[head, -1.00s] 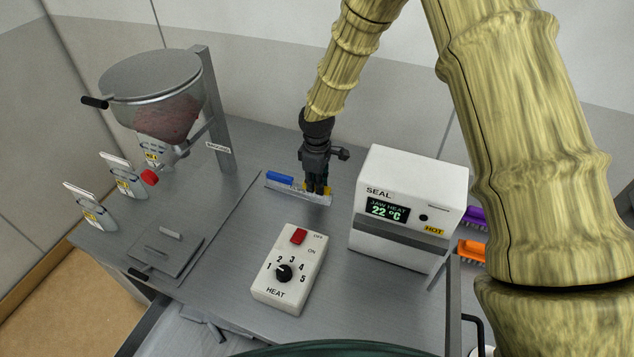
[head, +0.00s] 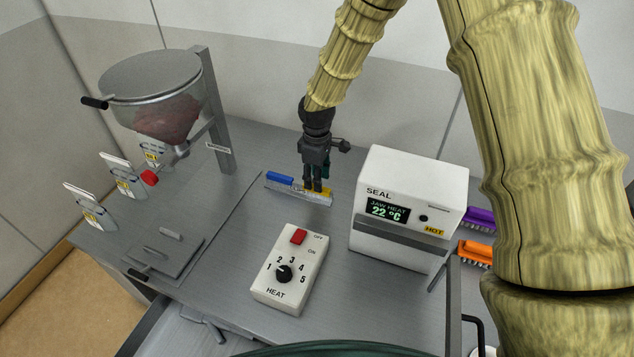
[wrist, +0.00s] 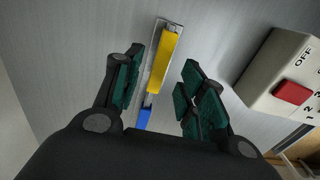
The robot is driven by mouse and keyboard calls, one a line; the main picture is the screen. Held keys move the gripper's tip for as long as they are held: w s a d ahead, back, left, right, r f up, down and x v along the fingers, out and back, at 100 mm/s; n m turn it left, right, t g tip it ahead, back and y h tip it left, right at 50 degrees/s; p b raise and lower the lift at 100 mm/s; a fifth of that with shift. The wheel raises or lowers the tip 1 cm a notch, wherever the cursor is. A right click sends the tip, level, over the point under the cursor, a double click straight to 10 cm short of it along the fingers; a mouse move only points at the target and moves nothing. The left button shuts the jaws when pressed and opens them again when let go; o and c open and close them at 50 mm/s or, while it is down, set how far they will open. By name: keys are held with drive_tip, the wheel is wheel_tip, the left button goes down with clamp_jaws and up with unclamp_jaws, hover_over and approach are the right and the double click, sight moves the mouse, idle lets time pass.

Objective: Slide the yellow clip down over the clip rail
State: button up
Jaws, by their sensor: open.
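The yellow clip (head: 322,191) lies along the right part of the grey clip rail (head: 297,194) on the steel table. A blue clip (head: 280,177) is on the rail's left part. In the wrist view, the yellow clip (wrist: 166,58) lies lengthwise along the rail, with the blue clip (wrist: 145,118) nearer me. I cannot tell how deep the yellow clip sits on the rail. My gripper (head: 315,188) is open and empty above the rail. Its two fingers stand apart on either side of the clip line, and they partly hide the yellow clip in the head view.
The white sealer box (head: 410,205) stands right of the rail. The heat control box (head: 290,268) with a red switch is in front. A hopper (head: 155,95) and several labelled packets (head: 122,178) are at the left. Bare table lies left of the rail.

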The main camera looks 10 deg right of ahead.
wheel_tip(320, 180, up, 9)
idle(0.4)
